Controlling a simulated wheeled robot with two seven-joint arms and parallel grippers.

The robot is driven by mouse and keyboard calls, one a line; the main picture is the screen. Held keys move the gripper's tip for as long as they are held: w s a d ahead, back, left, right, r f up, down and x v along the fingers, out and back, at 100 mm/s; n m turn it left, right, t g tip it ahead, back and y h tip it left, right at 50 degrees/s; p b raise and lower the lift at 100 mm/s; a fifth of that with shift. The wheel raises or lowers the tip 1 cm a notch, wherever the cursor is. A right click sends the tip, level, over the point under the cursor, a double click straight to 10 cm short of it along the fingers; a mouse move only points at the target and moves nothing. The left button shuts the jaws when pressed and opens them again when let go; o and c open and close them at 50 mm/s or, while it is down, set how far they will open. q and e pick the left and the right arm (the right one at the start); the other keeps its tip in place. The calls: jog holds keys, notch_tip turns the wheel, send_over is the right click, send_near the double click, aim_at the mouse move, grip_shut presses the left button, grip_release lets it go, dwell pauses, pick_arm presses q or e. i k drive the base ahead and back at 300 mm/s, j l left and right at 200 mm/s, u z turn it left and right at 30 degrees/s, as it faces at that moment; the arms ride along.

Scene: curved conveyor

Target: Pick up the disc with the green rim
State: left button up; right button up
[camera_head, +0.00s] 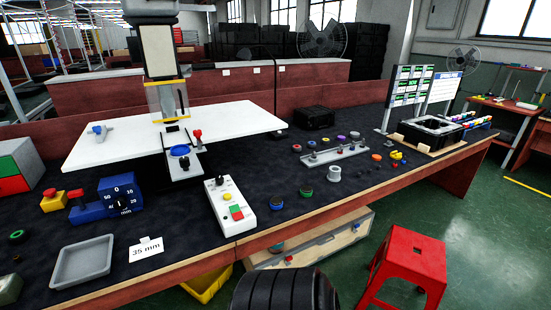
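A small dark disc with a green rim (306,191) lies on the dark mat in front of the grey peg rack, right of the white button box. A second dark, round piece with a green edge (17,236) lies at the far left of the bench. Neither of my grippers shows in this view, and nothing is seen touching the discs.
A press overhangs a white plate (100,147). A red stool (405,268) stands in front.

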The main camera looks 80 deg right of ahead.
aim_at(305, 191)
jog(key=i+z, duration=0.1)
jog(key=z, duration=3.55)
